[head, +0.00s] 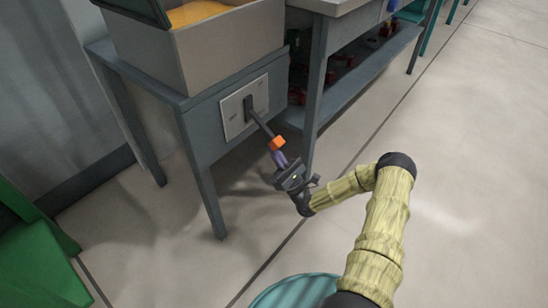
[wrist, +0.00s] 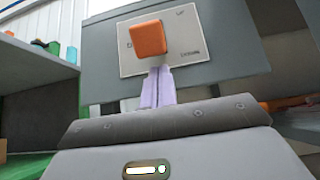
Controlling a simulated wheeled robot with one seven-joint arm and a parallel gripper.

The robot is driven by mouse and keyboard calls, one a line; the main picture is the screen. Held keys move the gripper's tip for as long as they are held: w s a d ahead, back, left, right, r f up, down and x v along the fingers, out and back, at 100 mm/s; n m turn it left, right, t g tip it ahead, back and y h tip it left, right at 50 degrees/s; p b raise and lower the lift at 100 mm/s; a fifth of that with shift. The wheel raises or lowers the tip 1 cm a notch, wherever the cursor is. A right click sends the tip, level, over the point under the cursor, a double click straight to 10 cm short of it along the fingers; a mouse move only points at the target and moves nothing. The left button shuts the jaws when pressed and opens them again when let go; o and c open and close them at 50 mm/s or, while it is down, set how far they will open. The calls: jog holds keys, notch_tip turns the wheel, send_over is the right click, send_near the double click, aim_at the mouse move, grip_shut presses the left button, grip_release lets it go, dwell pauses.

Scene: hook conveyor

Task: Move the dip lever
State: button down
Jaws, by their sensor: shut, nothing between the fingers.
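The dip lever is a dark bar (head: 262,125) with an orange knob (head: 278,143) at its end. It comes out of a pale plate (head: 234,116) on the side of a grey stand and slants down to the right. The knob also shows in the wrist view (wrist: 148,38), in front of the plate (wrist: 188,42), and hides the bar there. My gripper (head: 280,157) has its purple fingers shut and empty, with the tips right by the knob. I cannot tell whether they touch it.
A grey bin (head: 225,47) with orange-yellow contents sits on the stand (head: 195,130). A workbench leg (head: 316,95) and a lower shelf (head: 370,70) stand close to the right of the lever. A green object (head: 35,255) is at lower left. The floor at right is clear.

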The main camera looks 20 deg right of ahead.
jog(key=shift+s+d+r, duration=0.2)
jog(key=shift+r, duration=0.1)
jog(key=shift+r+p, duration=0.1)
jog(key=shift+p, duration=0.25)
jog(key=shift+s+d+r+p, duration=0.15)
jog(key=shift+s+r+p, duration=0.05)
jog(key=shift+p, duration=0.5)
